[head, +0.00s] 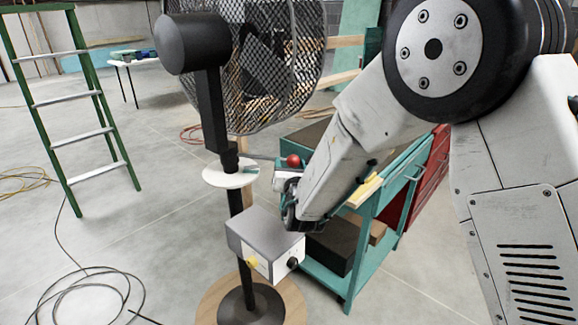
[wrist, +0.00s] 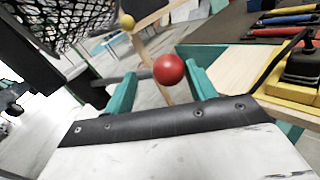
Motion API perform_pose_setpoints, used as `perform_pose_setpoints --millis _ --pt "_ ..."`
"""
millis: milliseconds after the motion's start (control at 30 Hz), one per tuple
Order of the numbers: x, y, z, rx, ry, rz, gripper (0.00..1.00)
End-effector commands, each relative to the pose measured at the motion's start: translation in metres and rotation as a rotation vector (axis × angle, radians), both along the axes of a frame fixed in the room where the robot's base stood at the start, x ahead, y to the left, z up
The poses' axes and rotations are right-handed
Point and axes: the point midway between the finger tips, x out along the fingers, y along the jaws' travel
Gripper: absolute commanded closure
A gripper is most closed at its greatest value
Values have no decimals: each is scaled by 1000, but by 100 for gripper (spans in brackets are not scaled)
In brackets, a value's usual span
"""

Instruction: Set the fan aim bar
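The pedestal fan (head: 207,90) stands left of my arm with its mesh cage facing away. Its dark aim bar (head: 262,157) juts right from the column above a white disc (head: 222,176) with a green patch on its right side. The bar ends in a red ball (head: 293,161). In the wrist view the red ball (wrist: 168,69) appears between the tips of my gripper's teal fingers (wrist: 160,80), with gaps visible on both sides. My gripper is open. Whether a finger touches the ball or bar, I cannot tell.
A grey box with yellow and black knobs (head: 264,243) sits on the column below my gripper. A teal cart (head: 358,247) with tools stands behind my arm. A green ladder (head: 75,110) is at left. A cable (head: 85,292) lies on open floor.

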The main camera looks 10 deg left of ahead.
Motion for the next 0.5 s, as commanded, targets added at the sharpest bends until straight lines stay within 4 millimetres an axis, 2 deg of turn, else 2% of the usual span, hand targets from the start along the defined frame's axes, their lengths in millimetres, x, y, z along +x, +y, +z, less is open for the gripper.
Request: perform_pose_setpoints --millis 267,500 --pt "-8 -1 0 0 2 1 44" --pt "-47 -11 0 -1 1 1 44"
